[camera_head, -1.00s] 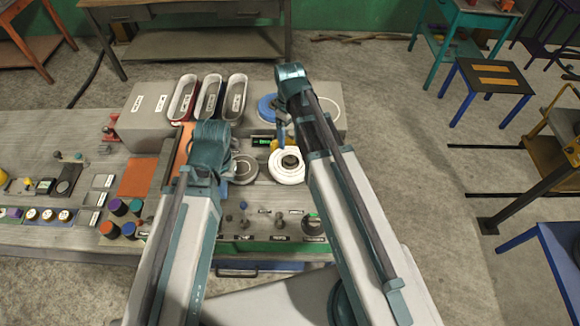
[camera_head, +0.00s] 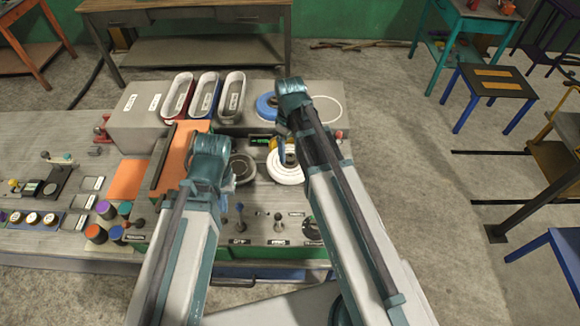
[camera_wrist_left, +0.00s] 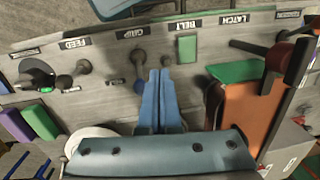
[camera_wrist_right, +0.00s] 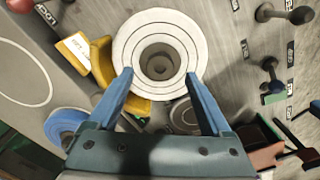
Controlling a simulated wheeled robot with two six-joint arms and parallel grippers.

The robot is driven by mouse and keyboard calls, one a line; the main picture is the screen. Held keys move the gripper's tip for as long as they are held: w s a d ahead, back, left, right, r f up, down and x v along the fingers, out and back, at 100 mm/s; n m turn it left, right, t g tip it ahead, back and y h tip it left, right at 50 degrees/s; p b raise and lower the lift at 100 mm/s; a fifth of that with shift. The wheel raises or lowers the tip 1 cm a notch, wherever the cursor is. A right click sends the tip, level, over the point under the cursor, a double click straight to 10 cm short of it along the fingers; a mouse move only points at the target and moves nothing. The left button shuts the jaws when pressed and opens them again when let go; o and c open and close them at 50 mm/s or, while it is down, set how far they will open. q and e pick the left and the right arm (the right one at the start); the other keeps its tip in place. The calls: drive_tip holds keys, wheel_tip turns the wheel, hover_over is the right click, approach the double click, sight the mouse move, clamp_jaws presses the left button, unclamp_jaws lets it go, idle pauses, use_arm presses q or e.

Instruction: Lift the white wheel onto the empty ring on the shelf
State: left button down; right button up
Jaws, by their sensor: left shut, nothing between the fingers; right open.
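The white wheel (camera_head: 287,170) lies flat at the right of the console, in front of the grey shelf (camera_head: 150,128). In the right wrist view the wheel (camera_wrist_right: 130,40) shows its rings and dark hub. My right gripper (camera_wrist_right: 159,74) is open, with its fingertips over the wheel's near part; contact cannot be told. The empty white ring (camera_head: 328,108) is on the shelf's right part, beside a blue wheel (camera_head: 266,107); the ring also shows in the right wrist view (camera_wrist_right: 22,72). My left gripper (camera_wrist_left: 160,72) is shut and empty, close to the lever labelled GRIP.
A yellow piece (camera_wrist_right: 102,62) borders the wheel. A dark round disc (camera_head: 243,168) lies left of it. Several small levers (camera_head: 278,216) and labels line the console front. An orange block (camera_head: 180,150) stands left. Oval trays (camera_head: 231,95) are on the shelf.

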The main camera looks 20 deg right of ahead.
sight(290, 157)
wheel_tip(290, 157, down, 3)
drive_tip(key=shift+f+b, duration=0.1)
drive_tip(key=shift+b, duration=1)
use_arm(q)
wheel_tip(290, 157, down, 3)
use_arm(e)
clamp_jaws()
